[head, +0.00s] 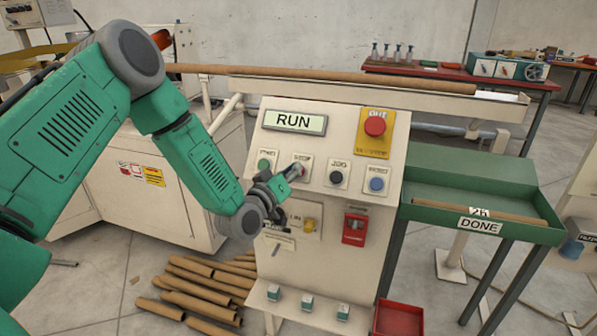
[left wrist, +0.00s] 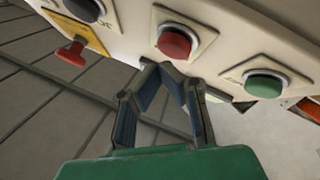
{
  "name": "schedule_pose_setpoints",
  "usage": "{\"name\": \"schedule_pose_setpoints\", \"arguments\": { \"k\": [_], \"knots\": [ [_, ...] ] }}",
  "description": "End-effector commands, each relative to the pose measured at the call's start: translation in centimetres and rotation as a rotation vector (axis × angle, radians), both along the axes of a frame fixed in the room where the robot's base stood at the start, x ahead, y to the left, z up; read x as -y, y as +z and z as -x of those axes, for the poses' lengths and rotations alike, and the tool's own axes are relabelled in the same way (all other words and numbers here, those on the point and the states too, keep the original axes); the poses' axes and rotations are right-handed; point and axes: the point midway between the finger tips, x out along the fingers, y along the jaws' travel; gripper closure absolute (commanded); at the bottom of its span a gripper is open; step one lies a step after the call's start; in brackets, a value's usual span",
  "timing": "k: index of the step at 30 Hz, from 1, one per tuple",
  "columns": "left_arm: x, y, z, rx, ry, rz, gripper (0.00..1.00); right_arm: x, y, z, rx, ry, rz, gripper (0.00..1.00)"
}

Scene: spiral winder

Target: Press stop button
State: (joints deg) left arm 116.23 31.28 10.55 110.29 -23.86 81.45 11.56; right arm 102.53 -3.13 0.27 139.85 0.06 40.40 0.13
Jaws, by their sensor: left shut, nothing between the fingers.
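The control panel (head: 330,130) has a row of buttons under a display (head: 295,121) reading RUN. The red stop button (head: 302,170) is second from the left, partly hidden by my left gripper (head: 291,174). In the left wrist view the stop button (left wrist: 174,43) is a round red cap on a square pale plate, just beyond the fingertips. My left gripper (left wrist: 166,68) is shut and empty, its tips close together near the plate's lower edge. I cannot tell whether they touch the panel. My right gripper is out of view.
A green button (head: 264,163) is left of the stop button; black (head: 336,177) and blue (head: 376,184) buttons are right. A red mushroom button (head: 375,126) sits above on yellow. A yellow switch (head: 309,225) is below. A green DONE tray (head: 430,211) stands right.

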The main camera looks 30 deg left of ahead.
Motion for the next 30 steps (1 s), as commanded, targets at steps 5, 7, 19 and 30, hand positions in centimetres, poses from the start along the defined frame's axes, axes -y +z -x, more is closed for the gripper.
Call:
{"name": "schedule_pose_setpoints", "arguments": {
  "k": [5, 7, 19, 30],
  "knots": [
    [0.00, 0.00, 0.00, 0.000, 0.000, 0.000, 1.00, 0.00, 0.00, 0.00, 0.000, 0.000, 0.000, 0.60],
    [0.00, 0.00, 0.00, 0.000, 0.000, 0.000, 1.00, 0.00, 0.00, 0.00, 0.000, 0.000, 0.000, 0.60],
    [-0.05, -0.43, -0.49, 0.000, 0.000, 0.000, 1.00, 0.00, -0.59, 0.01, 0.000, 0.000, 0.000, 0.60],
    [-0.07, -0.36, -0.55, 0.000, 0.000, 0.000, 1.00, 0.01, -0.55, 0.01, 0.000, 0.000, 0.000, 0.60]
  ]
}}
